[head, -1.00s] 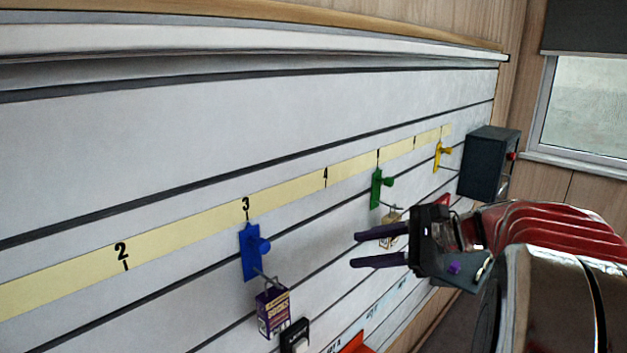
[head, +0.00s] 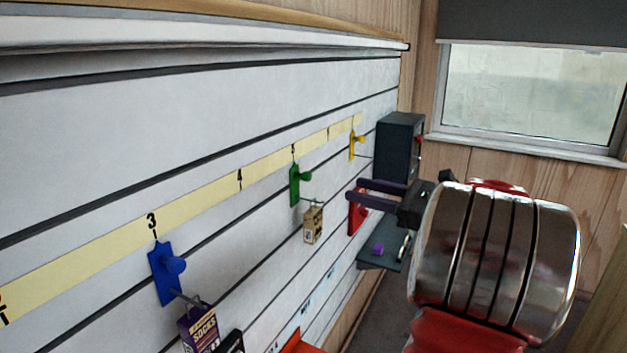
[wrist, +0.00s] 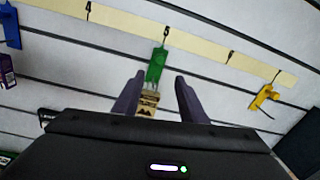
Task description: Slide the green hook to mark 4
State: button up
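The green hook (head: 295,184) hangs on the slatted wall just below mark 5 on the yellow number strip (head: 200,203). A small tan box (head: 313,225) hangs from its prong. Mark 4 (head: 240,178) is on the strip to the left of the hook. My gripper (head: 354,192) is open and empty, to the right of the green hook in the head view and apart from it. In the wrist view the green hook (wrist: 156,66) shows ahead between the two spread fingers (wrist: 157,93), with the tan box (wrist: 148,103) below it.
The blue hook (head: 166,273) with a purple socks box (head: 200,326) is at mark 3. The yellow hook (head: 354,144) is farther right, near a dark box (head: 398,143). A red item (head: 357,215) shows below my fingers. The strip between marks 3 and 4 is clear.

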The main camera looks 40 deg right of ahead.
aim_at(310, 178)
jog(key=x, duration=1.3)
jog(key=shift+w+a, duration=0.1)
jog(key=shift+w, duration=0.25)
jog(key=shift+c, duration=0.2)
grip_shut()
